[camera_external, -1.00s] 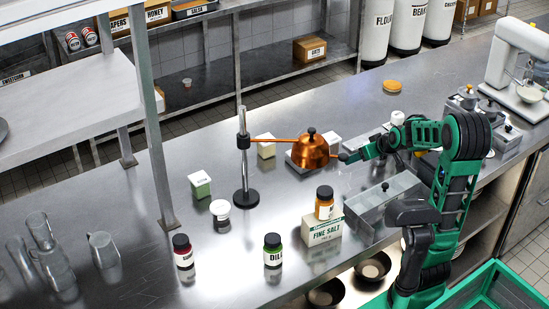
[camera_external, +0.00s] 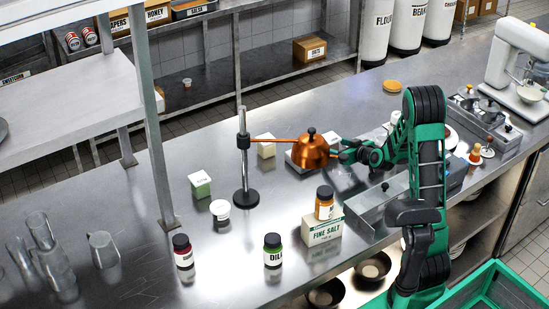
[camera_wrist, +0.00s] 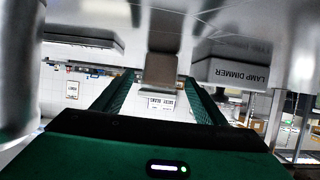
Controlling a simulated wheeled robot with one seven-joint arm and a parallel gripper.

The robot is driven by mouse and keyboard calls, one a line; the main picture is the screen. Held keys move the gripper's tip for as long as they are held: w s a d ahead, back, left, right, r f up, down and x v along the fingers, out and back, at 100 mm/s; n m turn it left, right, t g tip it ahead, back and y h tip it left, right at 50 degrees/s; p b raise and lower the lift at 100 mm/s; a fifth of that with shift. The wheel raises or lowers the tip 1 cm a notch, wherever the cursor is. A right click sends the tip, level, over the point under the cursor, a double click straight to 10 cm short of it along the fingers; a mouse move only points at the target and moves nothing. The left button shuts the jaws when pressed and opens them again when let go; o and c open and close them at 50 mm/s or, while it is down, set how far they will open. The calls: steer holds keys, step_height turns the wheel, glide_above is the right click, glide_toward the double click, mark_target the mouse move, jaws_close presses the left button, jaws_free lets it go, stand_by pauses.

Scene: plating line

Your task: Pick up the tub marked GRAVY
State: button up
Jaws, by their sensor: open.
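No label reading GRAVY is legible in either view. A small white tub (camera_external: 220,210) with a dark band stands left of the lamp stand; its marking cannot be read. My gripper (camera_external: 338,153) is just right of the copper lamp shade (camera_external: 311,153), low over the counter. In the wrist view my gripper (camera_wrist: 160,92) shows two green fingers apart, with nothing held between them. A grey upright piece (camera_wrist: 162,68) shows beyond the fingers. A box marked LAMP DIMMER (camera_wrist: 238,73) appears upside down at the right.
The lamp stand (camera_external: 243,160) and its copper arm stand left of my gripper. A FINE SALT box (camera_external: 322,231) bears an orange jar (camera_external: 324,205). A DILL jar (camera_external: 272,252) and dark-red jar (camera_external: 183,252) stand in front. A metal bin (camera_external: 372,208) lies below my arm.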

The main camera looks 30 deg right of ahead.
steer(key=shift+r+x, duration=0.1)
steer(key=shift+x, duration=1.9)
steer(key=shift+r+x, duration=0.15)
steer(key=shift+x, duration=1.8)
steer(key=shift+w, duration=0.1)
steer(key=c, duration=1.2)
